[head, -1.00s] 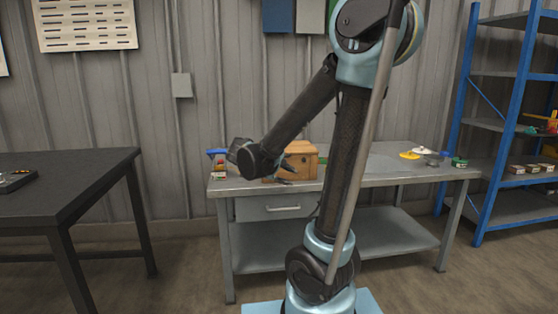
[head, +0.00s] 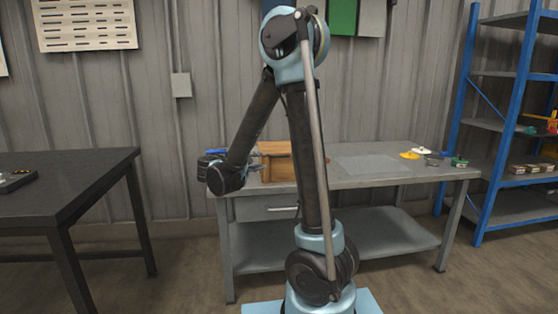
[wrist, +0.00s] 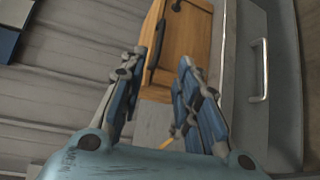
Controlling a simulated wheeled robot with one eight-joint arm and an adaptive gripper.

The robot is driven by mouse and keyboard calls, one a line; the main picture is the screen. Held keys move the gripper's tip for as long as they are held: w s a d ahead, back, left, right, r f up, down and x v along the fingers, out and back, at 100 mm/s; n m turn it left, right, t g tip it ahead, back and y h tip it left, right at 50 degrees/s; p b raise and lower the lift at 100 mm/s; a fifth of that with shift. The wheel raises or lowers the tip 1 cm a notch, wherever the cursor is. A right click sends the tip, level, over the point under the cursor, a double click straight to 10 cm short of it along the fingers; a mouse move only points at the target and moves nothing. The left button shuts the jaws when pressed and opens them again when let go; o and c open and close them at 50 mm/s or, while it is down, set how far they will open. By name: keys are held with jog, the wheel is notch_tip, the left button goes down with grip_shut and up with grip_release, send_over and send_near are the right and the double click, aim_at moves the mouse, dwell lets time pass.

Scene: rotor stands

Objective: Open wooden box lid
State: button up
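The wooden box (head: 277,165) stands on the left part of the grey workbench, partly hidden by my arm in the head view. Its lid looks flat on top; a small gap cannot be ruled out. In the wrist view the box (wrist: 190,45) lies just beyond my fingertips, with a dark bar handle (wrist: 155,50) and a small dark fitting (wrist: 177,5). My gripper (wrist: 162,58) is open and empty, its two fingers apart, with the box edge and bench top showing between them. In the head view my gripper (head: 250,165) is at the box's left side; contact cannot be told.
The grey workbench (head: 385,180) has a drawer with a metal handle (wrist: 262,70). A blue-handled item (head: 215,152) lies behind my wrist. Yellow, white and green parts (head: 422,152) sit at the bench's right. A dark table (head: 60,180) and blue shelves (head: 500,130) flank it.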

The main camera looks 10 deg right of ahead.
aim_at(277, 157)
jog(key=x, duration=1.4)
jog(key=shift+w+d+f, duration=0.1)
jog(key=shift+w+d, duration=0.1)
jog(key=shift+w, duration=0.1)
grip_shut()
jog(key=shift+s+d, duration=0.15)
jog(key=shift+d, duration=0.1)
jog(key=shift+a, duration=0.15)
